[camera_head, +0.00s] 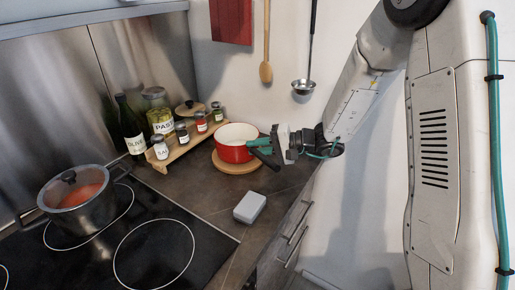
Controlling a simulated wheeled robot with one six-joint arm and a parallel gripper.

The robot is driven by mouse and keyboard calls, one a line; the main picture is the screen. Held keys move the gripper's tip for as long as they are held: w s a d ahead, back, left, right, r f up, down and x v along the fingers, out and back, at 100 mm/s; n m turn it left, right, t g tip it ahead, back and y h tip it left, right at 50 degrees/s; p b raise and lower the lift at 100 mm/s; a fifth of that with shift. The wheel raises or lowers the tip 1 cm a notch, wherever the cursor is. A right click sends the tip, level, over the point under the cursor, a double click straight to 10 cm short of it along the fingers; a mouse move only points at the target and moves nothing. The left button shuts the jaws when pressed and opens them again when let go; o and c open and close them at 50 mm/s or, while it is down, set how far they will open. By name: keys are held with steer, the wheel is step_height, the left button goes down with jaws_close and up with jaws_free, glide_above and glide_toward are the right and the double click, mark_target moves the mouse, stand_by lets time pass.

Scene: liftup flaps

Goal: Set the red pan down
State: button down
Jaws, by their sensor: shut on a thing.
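The red pan (229,151), white inside, is upright at the corner of the dark counter. It is over a round wooden trivet (237,167); I cannot tell whether it rests on it or hangs just above. Its dark handle points to the lower right. My gripper (262,149) is at the pan's right side, shut on the pan near the handle. The gripper's green fingers hide part of the handle and the pan's right edge.
A steel pot (82,213) with a glass lid stands on the black hob (150,250). A wooden rack (178,152) with jars and bottles is left of the pan. A small white box (250,207) lies in front on the counter. A ladle (304,87) and wooden spoon (266,70) hang behind.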

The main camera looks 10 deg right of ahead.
steer(key=shift+f, duration=0.35)
steer(key=c, duration=1.3)
jaws_free()
steer(key=shift+c, duration=0.2)
